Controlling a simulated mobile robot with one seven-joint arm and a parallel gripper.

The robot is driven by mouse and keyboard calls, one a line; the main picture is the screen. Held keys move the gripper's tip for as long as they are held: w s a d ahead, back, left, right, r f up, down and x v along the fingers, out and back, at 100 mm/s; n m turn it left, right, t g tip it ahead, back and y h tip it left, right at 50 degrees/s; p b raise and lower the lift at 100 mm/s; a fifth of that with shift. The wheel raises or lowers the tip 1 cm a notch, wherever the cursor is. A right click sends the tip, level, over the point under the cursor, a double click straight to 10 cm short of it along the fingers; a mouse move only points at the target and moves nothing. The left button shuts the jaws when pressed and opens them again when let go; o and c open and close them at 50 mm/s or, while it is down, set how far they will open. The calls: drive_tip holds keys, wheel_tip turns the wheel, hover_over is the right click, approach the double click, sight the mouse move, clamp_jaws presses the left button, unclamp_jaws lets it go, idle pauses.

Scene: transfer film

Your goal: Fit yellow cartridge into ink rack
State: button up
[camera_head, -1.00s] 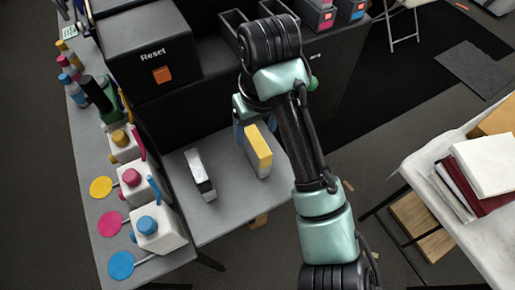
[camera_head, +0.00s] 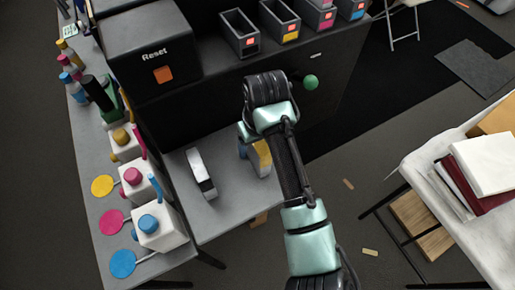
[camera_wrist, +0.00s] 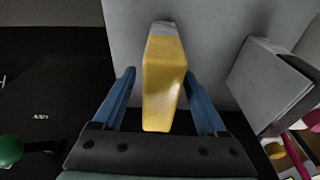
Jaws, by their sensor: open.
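The yellow cartridge (camera_head: 261,156) stands upright on the grey tabletop, partly hidden by my arm. In the wrist view the yellow cartridge (camera_wrist: 162,85) shows a yellow body with a grey-white end. My gripper (camera_wrist: 160,76) is open, with one blue finger on each side of the cartridge and a visible gap on both sides. The ink rack (camera_head: 282,24) is a row of dark slots on top of the black machine. The slot with a yellow mark (camera_head: 279,22) looks empty inside.
A white and black cartridge (camera_head: 201,174) stands left of the yellow one; a grey block shows right in the wrist view (camera_wrist: 268,75). Capped ink bottles (camera_head: 158,229) line the left bench. The black machine with a Reset button (camera_head: 162,75) rises behind. A green knob (camera_head: 311,82) sticks out near my arm.

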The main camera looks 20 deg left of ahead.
drive_tip(key=shift+f, duration=0.25)
idle(0.4)
drive_tip(key=shift+c, duration=0.3)
clamp_jaws()
